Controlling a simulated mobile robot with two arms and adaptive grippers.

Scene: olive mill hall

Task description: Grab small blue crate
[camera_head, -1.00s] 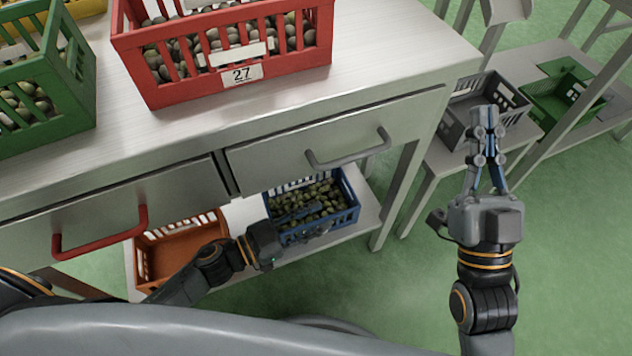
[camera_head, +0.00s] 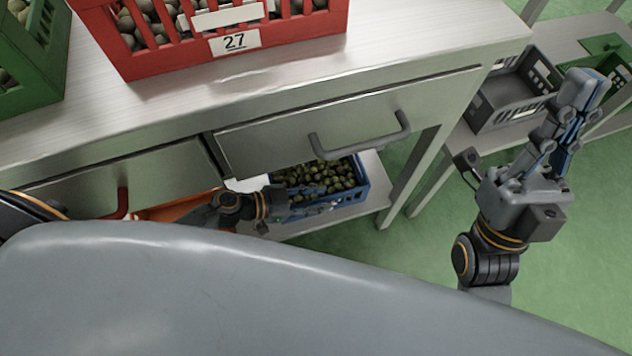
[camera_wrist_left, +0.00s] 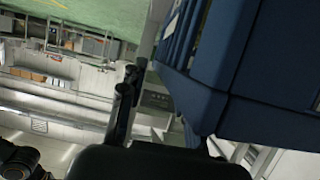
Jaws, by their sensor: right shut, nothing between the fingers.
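The small blue crate (camera_head: 350,200), filled with olives, stands on the low shelf under the steel table. It also fills the upper right of the left wrist view (camera_wrist_left: 265,110), very close. My left gripper (camera_head: 308,207) is at the crate's front wall, low beside its left part. One dark finger (camera_wrist_left: 122,105) shows next to the crate in the left wrist view. The other finger is not clearly visible, so its opening and any grip are unclear. My right gripper (camera_head: 588,92) is shut and empty, raised at the right.
A drawer with a grey handle (camera_head: 360,138) overhangs the blue crate. An orange crate (camera_head: 180,207) is left of it, mostly hidden. A red crate (camera_head: 215,45) stands on the tabletop. A table leg (camera_head: 412,180) is right of the shelf; a grey crate (camera_head: 510,98) stands beyond.

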